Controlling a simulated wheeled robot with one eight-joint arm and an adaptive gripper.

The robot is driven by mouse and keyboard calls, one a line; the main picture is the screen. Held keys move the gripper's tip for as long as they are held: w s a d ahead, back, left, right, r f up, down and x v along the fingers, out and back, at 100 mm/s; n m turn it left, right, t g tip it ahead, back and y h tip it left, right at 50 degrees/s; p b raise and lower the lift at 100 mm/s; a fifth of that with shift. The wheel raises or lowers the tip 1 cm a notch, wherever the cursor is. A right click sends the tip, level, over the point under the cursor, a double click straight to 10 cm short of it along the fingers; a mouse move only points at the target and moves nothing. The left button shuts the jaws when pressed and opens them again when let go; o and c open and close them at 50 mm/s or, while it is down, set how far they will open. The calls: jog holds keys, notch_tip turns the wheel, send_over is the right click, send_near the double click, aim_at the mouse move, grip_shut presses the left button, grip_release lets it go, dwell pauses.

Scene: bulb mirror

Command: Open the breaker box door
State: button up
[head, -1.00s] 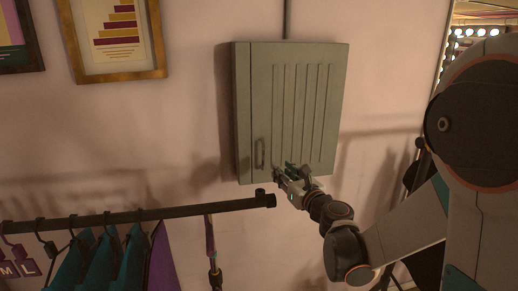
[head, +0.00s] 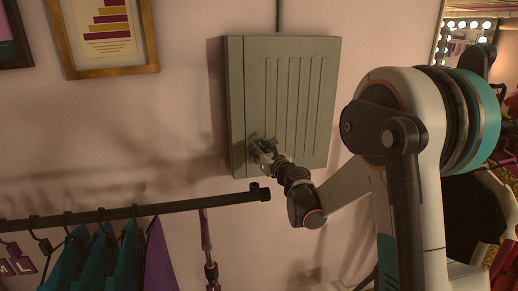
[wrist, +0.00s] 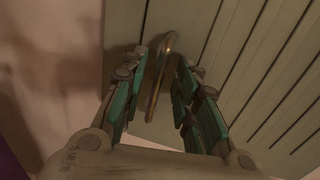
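The breaker box (head: 238,110) is a grey-green metal cabinet on the pink wall. Its ribbed door (head: 290,100) looks shut, flush with the frame. The thin metal door handle (wrist: 160,75) is a vertical bar near the door's lower left; in the head view my gripper largely covers it. My gripper (head: 256,146) is at the handle. In the wrist view my gripper (wrist: 160,72) has its two teal-padded fingers apart, one on each side of the handle, with gaps visible between the bar and the pads.
A black clothes rail (head: 150,208) with teal and purple garments runs below the box, its end cap (head: 260,192) close under my gripper. Framed pictures (head: 105,72) hang at upper left. A lit mirror (head: 468,30) stands at right.

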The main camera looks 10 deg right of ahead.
jog(key=shift+w, duration=0.1)
grip_shut()
